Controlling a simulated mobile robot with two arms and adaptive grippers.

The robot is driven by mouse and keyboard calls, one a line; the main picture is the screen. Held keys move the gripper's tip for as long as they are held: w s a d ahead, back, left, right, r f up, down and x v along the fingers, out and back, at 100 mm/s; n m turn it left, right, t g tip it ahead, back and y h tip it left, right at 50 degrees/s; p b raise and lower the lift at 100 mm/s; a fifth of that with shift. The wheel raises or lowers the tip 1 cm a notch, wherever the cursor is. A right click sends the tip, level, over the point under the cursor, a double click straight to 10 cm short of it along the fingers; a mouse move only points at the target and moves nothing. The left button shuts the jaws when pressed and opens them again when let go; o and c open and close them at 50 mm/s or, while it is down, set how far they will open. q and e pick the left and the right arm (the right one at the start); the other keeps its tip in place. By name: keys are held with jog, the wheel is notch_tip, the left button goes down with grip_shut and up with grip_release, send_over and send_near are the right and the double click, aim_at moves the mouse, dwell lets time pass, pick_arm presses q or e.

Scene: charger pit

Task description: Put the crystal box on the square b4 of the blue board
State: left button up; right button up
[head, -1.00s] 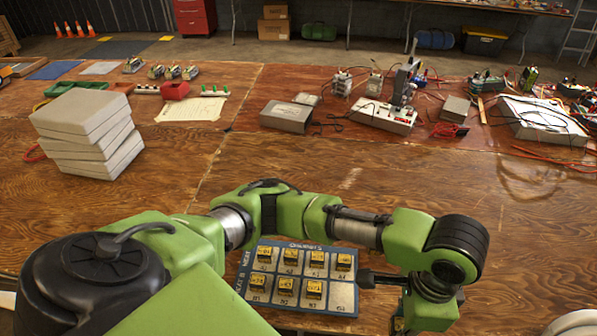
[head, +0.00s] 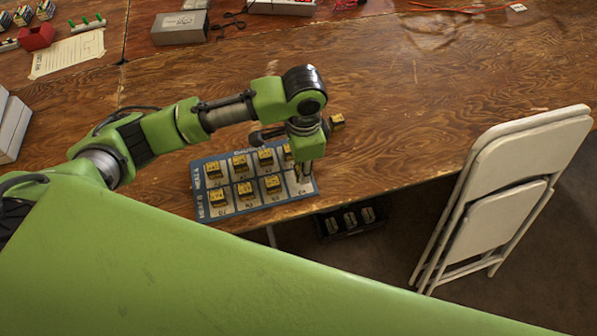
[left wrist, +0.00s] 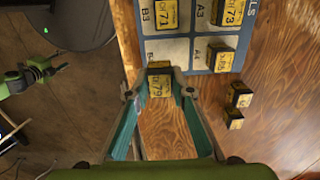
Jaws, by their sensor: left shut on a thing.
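The blue board (head: 197,190) lies near the table's front edge, with yellow-black boxes on row A and on B1 to B3. My left gripper (head: 304,174) is over its right front corner, by square b4 (head: 301,186). In the left wrist view, the left gripper (left wrist: 159,88) is shut on a yellow-black box (left wrist: 159,79) marked 79, taken as the crystal box. The box overlaps the near edge of bare b4 (left wrist: 170,50); whether it touches the board is unclear. My right gripper cannot be made out clearly.
A box stands on A4 (left wrist: 221,58), beside b4. Two loose boxes (left wrist: 240,95) (left wrist: 234,119) stand on the table near the board. A white folding chair (head: 500,190) stands right of the table. A black crate (head: 350,221) is on the floor.

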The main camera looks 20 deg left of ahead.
aim_at(298, 174)
pick_arm(q)
jog(key=shift+w+a+f, duration=0.3)
jog(key=shift+f, duration=0.25)
jog(key=f, duration=0.3)
jog(key=shift+w+a+f+p, duration=0.1)
jog(key=shift+w+a+p, duration=0.05)
jog(key=shift+a+p, duration=0.15)
jog(key=shift+f, duration=0.4)
jog(key=o, duration=0.9)
pick_arm(e)
jog(key=shift+s+r, duration=0.15)
jog(key=shift+r, duration=0.2)
pick_arm(q)
notch_tip(298, 174, up, 12)
jog(key=shift+d+r+b, duration=0.1)
jog(key=shift+r+b, duration=0.1)
jog(key=shift+b, duration=0.1)
pick_arm(e)
jog(key=shift+a+f, duration=0.35)
pick_arm(q)
jog(key=shift+f, duration=0.1)
pick_arm(e)
jog(key=shift+d, duration=0.1)
